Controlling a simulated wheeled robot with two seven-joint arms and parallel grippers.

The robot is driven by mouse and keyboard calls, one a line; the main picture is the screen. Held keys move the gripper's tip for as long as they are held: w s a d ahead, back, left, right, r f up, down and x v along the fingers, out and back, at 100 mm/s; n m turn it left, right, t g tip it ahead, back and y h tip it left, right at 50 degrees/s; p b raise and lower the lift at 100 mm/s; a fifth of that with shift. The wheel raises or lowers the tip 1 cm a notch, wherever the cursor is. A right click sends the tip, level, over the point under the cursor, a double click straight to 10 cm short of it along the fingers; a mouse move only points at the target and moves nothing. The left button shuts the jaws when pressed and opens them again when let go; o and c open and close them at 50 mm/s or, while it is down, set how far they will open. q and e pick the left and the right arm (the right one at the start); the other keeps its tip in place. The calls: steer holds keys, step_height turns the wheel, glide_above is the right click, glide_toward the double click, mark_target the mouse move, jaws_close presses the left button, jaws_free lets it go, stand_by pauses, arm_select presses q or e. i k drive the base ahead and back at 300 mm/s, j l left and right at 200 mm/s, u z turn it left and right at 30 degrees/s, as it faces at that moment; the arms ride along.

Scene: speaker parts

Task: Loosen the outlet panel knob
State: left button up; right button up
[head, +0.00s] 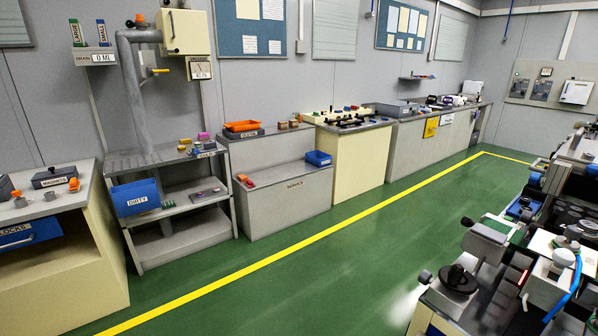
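Neither of my grippers shows in the head view. I cannot tell for certain which part is the outlet panel knob. A grey panel (551,85) with dark switch-like units and a white box (576,92) hangs on the far wall at the right; any knob on it is too small to make out. A round black knob (458,279) sits on top of the equipment at the lower right, with a small dark grey knob (425,277) at its left side.
Benches line the left wall: a cream bench (60,262), a grey shelf rack (165,215) with a blue bin (135,197), a grey step unit (285,200) and a cream cabinet (350,160). Green floor (330,275) with a yellow line (290,245) is clear between them and the right-hand equipment.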

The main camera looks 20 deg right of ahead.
mark_target(536, 178)
steer(key=i+l+z, duration=0.1)
steer(key=z, duration=0.35)
steer(key=i+z, duration=0.25)
steer(key=z, duration=0.15)
steer(key=i+z, duration=0.15)
steer(key=z, duration=0.3)
steer(key=i+j+z, duration=0.15)
steer(key=z, duration=0.3)
steer(key=i+j+z, duration=0.15)
steer(key=z, duration=0.3)
